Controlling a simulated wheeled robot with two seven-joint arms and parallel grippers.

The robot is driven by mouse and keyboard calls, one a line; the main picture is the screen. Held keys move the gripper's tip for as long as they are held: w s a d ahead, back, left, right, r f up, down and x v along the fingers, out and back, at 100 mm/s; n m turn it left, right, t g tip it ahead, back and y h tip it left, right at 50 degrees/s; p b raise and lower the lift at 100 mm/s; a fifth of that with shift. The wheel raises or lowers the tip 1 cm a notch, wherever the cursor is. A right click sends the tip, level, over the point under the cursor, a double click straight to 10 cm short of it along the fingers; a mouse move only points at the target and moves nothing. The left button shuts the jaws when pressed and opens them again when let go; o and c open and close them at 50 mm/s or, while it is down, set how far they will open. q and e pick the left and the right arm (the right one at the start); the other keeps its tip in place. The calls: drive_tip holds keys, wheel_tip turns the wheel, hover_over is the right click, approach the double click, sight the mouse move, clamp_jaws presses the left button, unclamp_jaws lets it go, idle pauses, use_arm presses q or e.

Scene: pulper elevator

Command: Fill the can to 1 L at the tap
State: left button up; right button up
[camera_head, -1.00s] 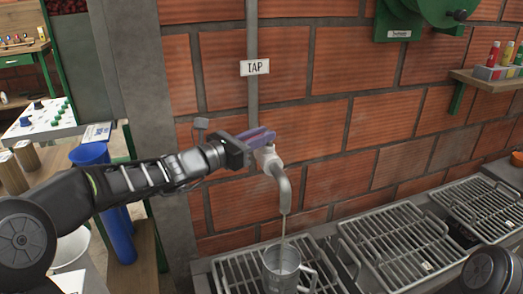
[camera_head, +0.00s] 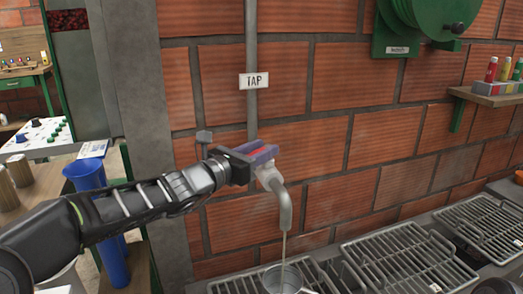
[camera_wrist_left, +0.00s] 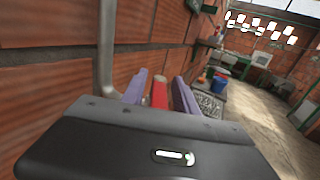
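The tap (camera_head: 280,195) juts from the brick wall under a TAP sign (camera_head: 253,80). A thin stream of water (camera_head: 284,247) runs from its spout into the metal can (camera_head: 283,280) below. The can's lower part is cut off by the picture edge, and I cannot read its level. My left gripper (camera_head: 265,152) is at the tap's red handle (camera_wrist_left: 158,92). Its purple fingers stand on either side of the handle, with narrow gaps showing in the left wrist view (camera_wrist_left: 160,94); it looks open. My right gripper is out of view.
Metal grates (camera_head: 405,262) line the counter to the right of the can. A blue cylindrical container (camera_head: 88,178) stands behind my left arm. A wall shelf (camera_head: 490,95) with bottles and a green reel (camera_head: 428,22) are at upper right.

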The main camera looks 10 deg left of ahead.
use_arm(q)
drive_tip(key=shift+o, duration=0.2)
drive_tip(key=shift+s+a, duration=0.1)
drive_tip(key=v, duration=0.7)
drive_tip(key=shift+s, duration=0.25)
drive_tip(key=shift+a, duration=0.1)
